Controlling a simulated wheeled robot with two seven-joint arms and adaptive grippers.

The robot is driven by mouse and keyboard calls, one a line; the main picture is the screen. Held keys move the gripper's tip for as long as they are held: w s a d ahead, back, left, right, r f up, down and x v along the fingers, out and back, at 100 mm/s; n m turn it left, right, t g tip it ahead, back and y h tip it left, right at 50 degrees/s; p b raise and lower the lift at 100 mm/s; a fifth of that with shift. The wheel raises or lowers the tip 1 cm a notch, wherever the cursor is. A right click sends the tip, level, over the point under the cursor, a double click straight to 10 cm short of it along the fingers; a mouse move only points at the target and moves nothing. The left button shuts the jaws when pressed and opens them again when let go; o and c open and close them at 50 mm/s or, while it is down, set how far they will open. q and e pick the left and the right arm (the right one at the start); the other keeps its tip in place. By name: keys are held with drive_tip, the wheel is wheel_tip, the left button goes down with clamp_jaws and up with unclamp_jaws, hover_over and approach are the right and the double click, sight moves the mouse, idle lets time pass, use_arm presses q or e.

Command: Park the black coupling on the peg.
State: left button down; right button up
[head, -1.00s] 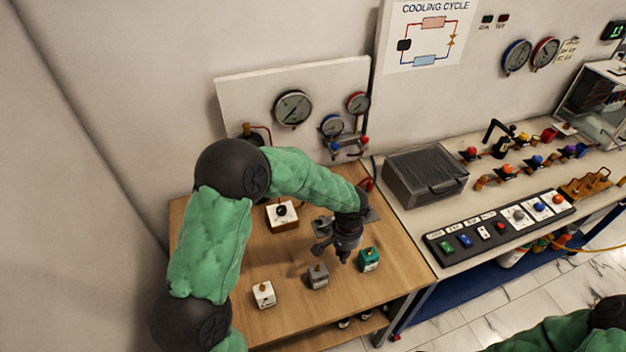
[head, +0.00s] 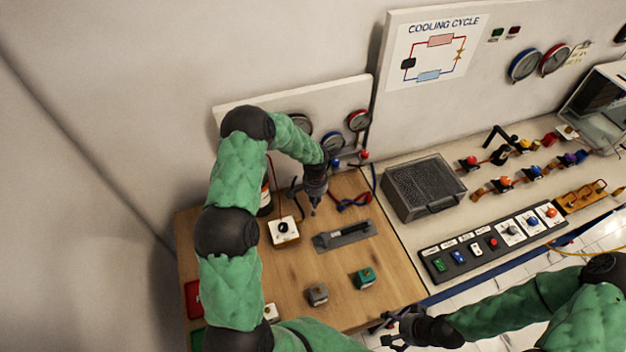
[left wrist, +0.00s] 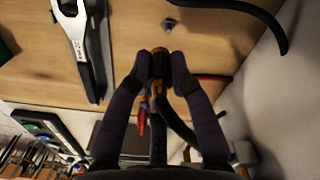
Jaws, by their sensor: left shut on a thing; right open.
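My left gripper (head: 314,208) is above the back part of the wooden table (head: 390,270) in the head view. In the left wrist view its two dark fingers (left wrist: 160,68) are shut on the black coupling (left wrist: 160,62), which shows some brass colour. A black hose (left wrist: 178,122) runs from below the held coupling. A small grey stub (left wrist: 170,24), perhaps the peg, stands on the wood beyond the fingertips, apart from the coupling.
A grey tray (head: 325,243) with a dark tool lies in front of the left gripper. A white box with a black knob (head: 284,230) stands left of it. Grey (head: 317,294) and teal (head: 364,278) blocks stand nearer. Red and blue hoses (head: 352,200) lie to the right.

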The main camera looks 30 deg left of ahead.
use_arm(q)
drive_tip(key=shift+w+a, duration=0.3)
drive_tip(key=shift+a, duration=0.25)
use_arm(e)
drive_tip(key=shift+w+a+r, duration=0.1)
drive_tip(key=shift+w+r, duration=0.1)
drive_tip(key=shift+r, duration=0.25)
drive_tip(key=shift+f, duration=0.15)
use_arm(q)
drive_tip(key=shift+f+b, duration=2.55)
use_arm(e)
drive_tip(key=shift+f, duration=2.55)
use_arm(q)
drive_tip(key=shift+b, duration=0.5)
use_arm(e)
drive_tip(key=shift+f, duration=0.55)
use_arm(q)
drive_tip(key=shift+f+b, duration=1.3)
use_arm(e)
drive_tip(key=shift+f, duration=1.25)
use_arm(q)
drive_tip(key=c, duration=1.3)
unclamp_jaws()
